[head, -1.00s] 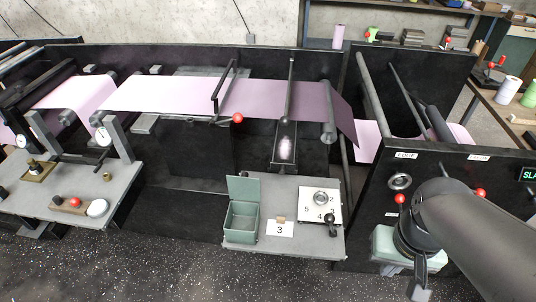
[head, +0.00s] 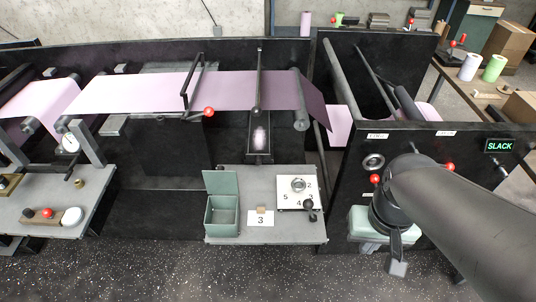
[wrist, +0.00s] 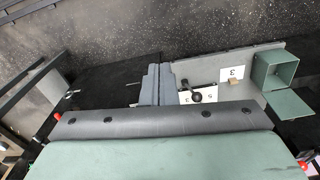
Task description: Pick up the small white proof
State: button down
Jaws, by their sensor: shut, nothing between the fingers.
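The small white proof (head: 261,219) is a card marked 3, lying flat near the front edge of a grey side table (head: 260,236). A small tan block (head: 262,209) sits at its back edge. The proof also shows right of centre in the wrist view (wrist: 232,76). My gripper (head: 397,268) hangs to the right of that table, in front of the black machine panel, well apart from the proof. In the wrist view its two grey fingers (wrist: 159,70) are together with nothing between them.
A green open-lidded box (head: 223,216) stands left of the proof. A white numbered plate (head: 300,192) with a ring and a black knob (head: 308,204) is to its right. A black panel (head: 340,190) with red knobs and a SLACK display (head: 500,146) rises beside the table. The speckled floor in front is clear.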

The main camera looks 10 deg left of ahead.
jog(key=c, duration=2.1)
grip_release()
jog(key=shift+c, duration=0.2)
jog(key=o, duration=0.7)
jog(key=shift+o, duration=0.2)
